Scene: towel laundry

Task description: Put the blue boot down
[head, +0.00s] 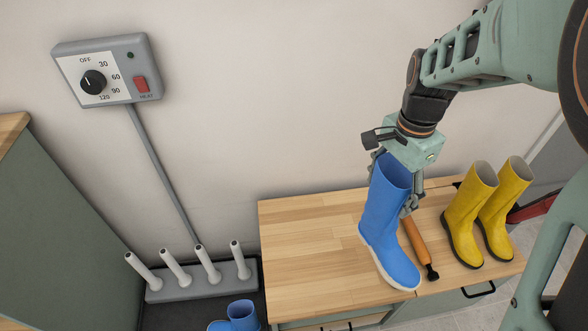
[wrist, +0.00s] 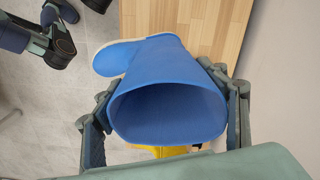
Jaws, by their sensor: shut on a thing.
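A blue boot (head: 385,215) with a pale sole is upright over the front part of the wooden bench top (head: 300,240). My gripper (head: 394,196) is shut on the boot's shaft near its open top, with a finger on each side. In the wrist view the boot (wrist: 168,95) shows its open mouth toward the camera, and my gripper (wrist: 168,115) spans it. I cannot tell whether the sole touches the bench. A second blue boot (head: 240,316) stands on the dark floor area at the bottom, partly cut off.
Two yellow boots (head: 465,215) stand on the bench's right. An orange-handled tool (head: 416,245) lies close beside the held boot. A boot rack with white pegs (head: 205,282) and a wall heat control (head: 108,72) are on the left. The bench's left half is clear.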

